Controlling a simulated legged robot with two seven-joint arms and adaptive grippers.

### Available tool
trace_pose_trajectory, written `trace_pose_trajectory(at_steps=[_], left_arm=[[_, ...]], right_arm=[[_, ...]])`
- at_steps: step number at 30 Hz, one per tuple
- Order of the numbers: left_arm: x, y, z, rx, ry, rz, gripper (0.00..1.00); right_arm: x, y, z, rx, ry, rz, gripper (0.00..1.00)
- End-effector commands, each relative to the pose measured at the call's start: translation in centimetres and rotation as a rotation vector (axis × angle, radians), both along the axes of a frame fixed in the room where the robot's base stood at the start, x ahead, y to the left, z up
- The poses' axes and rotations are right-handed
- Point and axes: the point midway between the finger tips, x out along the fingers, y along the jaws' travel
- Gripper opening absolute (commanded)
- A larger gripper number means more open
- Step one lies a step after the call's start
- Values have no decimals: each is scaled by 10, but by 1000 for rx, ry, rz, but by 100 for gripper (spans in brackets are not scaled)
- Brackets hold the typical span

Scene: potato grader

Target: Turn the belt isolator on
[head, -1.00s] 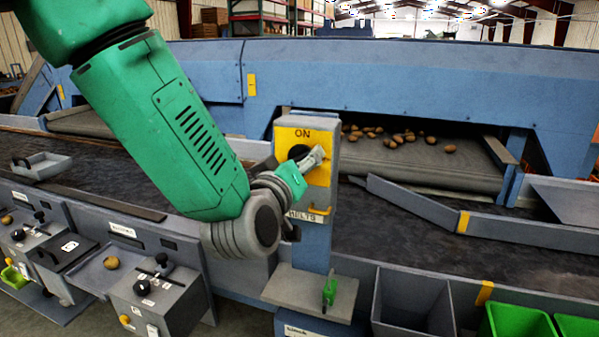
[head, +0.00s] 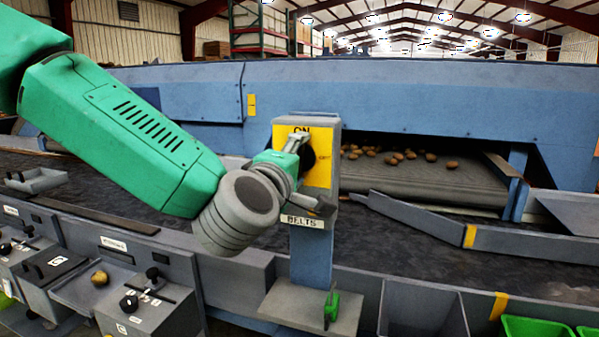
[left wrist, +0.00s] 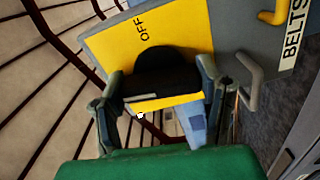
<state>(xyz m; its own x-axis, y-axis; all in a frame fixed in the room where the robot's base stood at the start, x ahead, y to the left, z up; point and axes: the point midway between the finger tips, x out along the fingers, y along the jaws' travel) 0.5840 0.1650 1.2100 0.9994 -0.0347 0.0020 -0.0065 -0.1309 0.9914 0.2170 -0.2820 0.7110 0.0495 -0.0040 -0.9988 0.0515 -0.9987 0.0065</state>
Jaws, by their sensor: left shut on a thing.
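The belt isolator is a yellow plate (head: 320,172) on a grey-blue post, marked ON at its top, with a black rotary knob (head: 310,160). A BELTS label (head: 303,221) sits below it. My left gripper (head: 298,143) is at the knob, its fingers near the ON mark and partly covering the plate. In the left wrist view my left gripper (left wrist: 160,98) has a finger on each side of the black knob (left wrist: 160,65) and is shut on it. My right gripper is not in view.
A small shelf (head: 290,303) below the post holds a green clip-like item (head: 331,306). Potatoes (head: 410,155) lie on the belt behind. Bins stand at lower right.

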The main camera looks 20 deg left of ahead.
Motion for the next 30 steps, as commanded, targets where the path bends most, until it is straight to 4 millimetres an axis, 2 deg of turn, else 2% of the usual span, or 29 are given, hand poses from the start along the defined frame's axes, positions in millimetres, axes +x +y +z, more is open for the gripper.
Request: trace_pose_trajectory(at_steps=[1,9,25,26,27,28,30], left_arm=[[-1,1,-6,-27,9,0,31],[-1,1,-6,-121,16,0,31],[-1,0,-7,-147,21,1,31],[-1,0,-7,-146,21,1,63],[-1,0,-7,-146,21,1,77],[-1,1,-7,-146,20,1,81],[0,0,-6,-146,18,0,81]], right_arm=[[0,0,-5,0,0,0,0],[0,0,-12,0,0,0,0],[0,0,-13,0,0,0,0],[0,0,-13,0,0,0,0],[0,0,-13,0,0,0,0],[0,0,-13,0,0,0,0],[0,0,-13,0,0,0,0]])
